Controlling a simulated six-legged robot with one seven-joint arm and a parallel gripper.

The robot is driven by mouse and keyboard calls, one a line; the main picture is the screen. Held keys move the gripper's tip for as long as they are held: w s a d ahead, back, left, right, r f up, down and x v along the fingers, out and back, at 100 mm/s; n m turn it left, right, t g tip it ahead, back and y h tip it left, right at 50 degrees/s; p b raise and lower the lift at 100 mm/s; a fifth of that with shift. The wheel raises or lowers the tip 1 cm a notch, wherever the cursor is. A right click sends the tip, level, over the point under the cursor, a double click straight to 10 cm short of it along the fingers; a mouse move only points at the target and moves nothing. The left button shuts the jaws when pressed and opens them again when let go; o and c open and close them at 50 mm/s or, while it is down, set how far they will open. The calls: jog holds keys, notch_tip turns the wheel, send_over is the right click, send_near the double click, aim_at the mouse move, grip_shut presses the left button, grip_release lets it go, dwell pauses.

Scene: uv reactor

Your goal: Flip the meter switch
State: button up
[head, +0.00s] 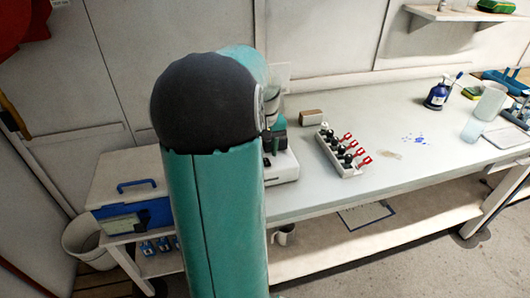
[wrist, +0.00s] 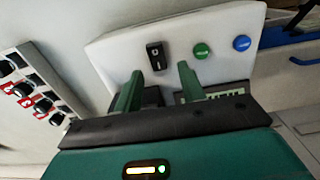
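The meter is a white box with a sloped panel, seen in the wrist view (wrist: 115,48). The panel has a black rocker switch (wrist: 155,56), a green button (wrist: 201,50) and a blue button (wrist: 242,43). In the head view the meter (head: 285,170) stands on the bench, partly hidden by my arm. My gripper (wrist: 160,72) is open and empty, its two green fingers pointing at the panel. The switch appears just beyond and between the fingertips; I cannot tell whether they touch the panel. The fingers partly hide a display at the panel's lower part.
A white rack (head: 341,160) with black knobs and red tags stands right of the meter on the bench (head: 330,197). A small brown-and-white box (head: 311,117) lies behind it. A blue-and-white case (head: 125,180) is at left.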

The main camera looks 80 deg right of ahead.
jog(key=shift+f, duration=0.65)
grip_shut()
jog(key=shift+s+a+r+t+h, duration=0.1)
jog(key=shift+s+a+t+h, duration=0.1)
jog(key=shift+t+h, duration=0.4)
jog(key=shift+s+a+r+t+h, duration=0.15)
jog(key=shift+t+h, duration=0.15)
jog(key=shift+h, duration=0.6)
jog(key=shift+w, duration=0.1)
grip_release()
